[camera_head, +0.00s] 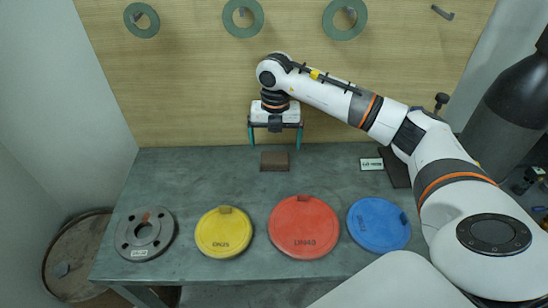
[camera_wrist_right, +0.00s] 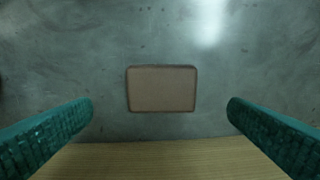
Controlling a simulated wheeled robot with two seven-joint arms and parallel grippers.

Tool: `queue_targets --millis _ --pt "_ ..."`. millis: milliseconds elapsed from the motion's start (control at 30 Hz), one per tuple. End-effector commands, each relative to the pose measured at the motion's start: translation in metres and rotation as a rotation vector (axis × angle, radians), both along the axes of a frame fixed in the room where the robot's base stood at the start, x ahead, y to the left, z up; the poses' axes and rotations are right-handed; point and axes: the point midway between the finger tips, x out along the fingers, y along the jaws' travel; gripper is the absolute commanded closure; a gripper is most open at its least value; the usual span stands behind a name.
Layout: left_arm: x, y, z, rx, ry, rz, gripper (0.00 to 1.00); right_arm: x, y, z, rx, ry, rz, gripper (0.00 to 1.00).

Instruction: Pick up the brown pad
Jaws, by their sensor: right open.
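The brown pad (camera_head: 275,161) is a small rectangular block on the grey table near its back edge. In the right wrist view the brown pad (camera_wrist_right: 162,88) lies flat, centred left to right between the two fingers. My right gripper (camera_head: 275,146) is open and empty, with its green fingers pointing down above the pad. The fingers (camera_wrist_right: 160,110) also show at both sides of the right wrist view, clear of the pad. My left gripper is not in view.
The grey table (camera_head: 190,180) carries a yellow disc (camera_head: 224,235), a red disc (camera_head: 300,230), a blue disc (camera_head: 378,226) and a grey flange (camera_head: 144,236) along its front. A wooden panel (camera_head: 190,90) with green rings rises behind.

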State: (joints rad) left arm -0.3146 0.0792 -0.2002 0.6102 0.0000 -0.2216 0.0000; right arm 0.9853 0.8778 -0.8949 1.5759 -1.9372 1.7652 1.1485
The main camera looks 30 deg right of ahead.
Motion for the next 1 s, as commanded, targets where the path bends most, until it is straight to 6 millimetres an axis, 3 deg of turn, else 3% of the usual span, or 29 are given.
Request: queue_targets --millis 333,500,767,1000 --pt "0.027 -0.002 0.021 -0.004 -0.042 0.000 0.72 -0.006 0.004 -0.034 0.000 0.004 0.001 0.02" --pt "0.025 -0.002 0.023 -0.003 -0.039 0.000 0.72 -0.006 0.004 -0.056 0.000 0.001 0.000 0.02" --pt "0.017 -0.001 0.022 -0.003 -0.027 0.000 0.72 -0.005 0.004 -0.060 0.001 -0.002 0.001 0.02" --pt "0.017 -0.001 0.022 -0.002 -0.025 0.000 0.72 -0.005 0.004 -0.060 0.001 -0.002 0.001 0.38"
